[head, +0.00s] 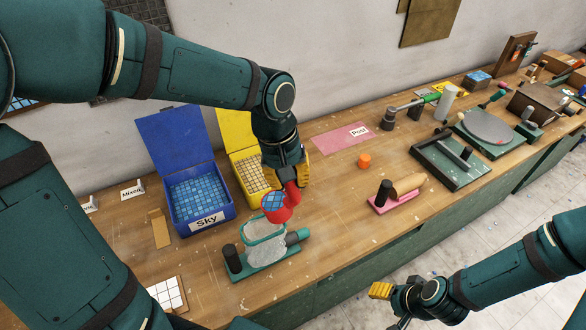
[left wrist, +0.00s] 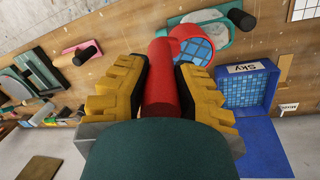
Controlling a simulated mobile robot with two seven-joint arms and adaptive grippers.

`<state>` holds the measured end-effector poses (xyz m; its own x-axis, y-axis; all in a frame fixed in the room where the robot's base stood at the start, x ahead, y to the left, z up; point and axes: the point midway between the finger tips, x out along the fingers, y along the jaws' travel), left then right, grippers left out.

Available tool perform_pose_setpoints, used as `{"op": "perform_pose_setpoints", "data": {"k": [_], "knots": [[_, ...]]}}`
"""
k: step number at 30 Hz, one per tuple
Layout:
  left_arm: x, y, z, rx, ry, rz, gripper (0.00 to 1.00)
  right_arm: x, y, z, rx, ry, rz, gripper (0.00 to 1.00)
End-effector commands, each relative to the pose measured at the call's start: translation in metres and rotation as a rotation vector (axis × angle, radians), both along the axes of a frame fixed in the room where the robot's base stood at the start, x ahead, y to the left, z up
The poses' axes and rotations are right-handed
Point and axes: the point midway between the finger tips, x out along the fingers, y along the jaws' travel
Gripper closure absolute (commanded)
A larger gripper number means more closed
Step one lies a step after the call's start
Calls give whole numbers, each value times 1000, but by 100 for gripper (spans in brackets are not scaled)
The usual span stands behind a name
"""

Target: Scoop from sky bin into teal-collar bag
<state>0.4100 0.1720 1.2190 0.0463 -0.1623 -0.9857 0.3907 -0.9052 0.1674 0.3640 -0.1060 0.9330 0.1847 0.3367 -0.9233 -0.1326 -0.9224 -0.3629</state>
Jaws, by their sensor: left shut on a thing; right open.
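My left gripper (head: 287,172) is shut on the red handle of a scoop (head: 289,193); in the left wrist view the handle (left wrist: 158,88) sits between the yellow fingers. Blue tiles show in the scoop's cup. The cup is above the far side of the teal-collar bag (head: 265,252), a clear bag in a teal stand with a black post. I cannot tell the exact height gap. The blue sky bin (head: 183,226), lid up, stands left of the scoop and holds blue tiles. My right gripper (head: 383,300) is open and empty, off the bench's front edge.
A yellow bin (head: 233,128) stands right of the sky bin, partly hidden by my left arm. A pink stand (head: 399,199) and an orange cap (head: 364,160) are to the right. A white tile sheet (head: 168,294) lies front left.

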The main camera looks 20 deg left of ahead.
Motion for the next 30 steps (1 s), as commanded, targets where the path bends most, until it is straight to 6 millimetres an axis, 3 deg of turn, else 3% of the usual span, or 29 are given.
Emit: {"op": "perform_pose_setpoints", "data": {"k": [16, 30], "knots": [[-6, 27, -55, -259, -52, 10, 100, 0, 0, 0, 0, 0, 0, 41], [-5, 24, -51, -251, -54, -1, 100, 0, 0, 0, 0, 0, 0, 41]]}}
